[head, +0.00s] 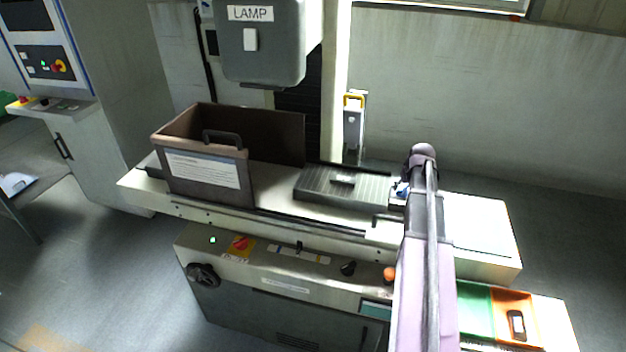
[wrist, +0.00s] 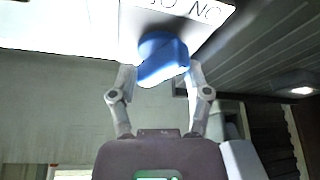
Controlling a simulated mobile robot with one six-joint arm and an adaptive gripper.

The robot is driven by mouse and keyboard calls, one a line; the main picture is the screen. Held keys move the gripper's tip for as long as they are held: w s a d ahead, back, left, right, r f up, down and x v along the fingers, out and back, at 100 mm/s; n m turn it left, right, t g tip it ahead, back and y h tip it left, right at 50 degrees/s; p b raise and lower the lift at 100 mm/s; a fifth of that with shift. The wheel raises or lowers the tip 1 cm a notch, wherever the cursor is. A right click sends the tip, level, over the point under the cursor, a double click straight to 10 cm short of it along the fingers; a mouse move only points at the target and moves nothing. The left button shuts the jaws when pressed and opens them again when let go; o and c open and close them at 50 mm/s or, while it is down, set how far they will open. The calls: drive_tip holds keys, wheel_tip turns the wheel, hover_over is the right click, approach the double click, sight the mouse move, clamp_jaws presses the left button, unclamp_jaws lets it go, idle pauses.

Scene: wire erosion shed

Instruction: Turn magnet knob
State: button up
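The blue magnet knob (wrist: 162,58) is at the top middle of the wrist view, below a white label with partly cut-off black lettering. My gripper (wrist: 163,72) has one finger on each side of the knob. The fingertips are partly closed and seem to touch the knob's sides, with no clear gap. In the head view a small bit of the blue knob (head: 401,190) shows at the right end of the dark ribbed magnet plate (head: 345,184). My arm hides most of the area around it, and my gripper's fingers cannot be made out there.
A brown open box (head: 203,170) with a handle stands on the machine table left of the plate. The grey lamp head (head: 264,42) hangs above. The front panel carries a red switch (head: 241,243) and knobs. Green and orange trays (head: 516,325) are at the lower right.

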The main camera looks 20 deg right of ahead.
drive_tip(key=shift+n+y, duration=0.8)
drive_tip(key=shift+n, duration=1.5)
drive_tip(key=shift+r+n, duration=0.2)
drive_tip(key=shift+n, duration=0.1)
drive_tip(key=a+p+v, duration=0.1)
drive_tip(key=p+v, duration=1.2)
drive_tip(key=w+a+f+m+y+b, duration=0.2)
drive_tip(key=w+a+b, duration=0.1)
drive_tip(key=a, duration=0.7)
drive_tip(key=w+a+f+m+y+b, duration=0.1)
drive_tip(key=w+a+f+m+b, duration=0.1)
drive_tip(key=a, duration=0.8)
drive_tip(key=w+a+f+m+g+y+b, duration=0.1)
drive_tip(key=w+a+f+m+y+b, duration=0.1)
drive_tip(key=a, duration=0.8)
drive_tip(key=shift+w+f+m+y+b, duration=0.3)
drive_tip(key=shift+w+m+b, duration=0.5)
drive_tip(key=shift+w, duration=0.95)
drive_tip(key=shift+s+a, duration=0.1)
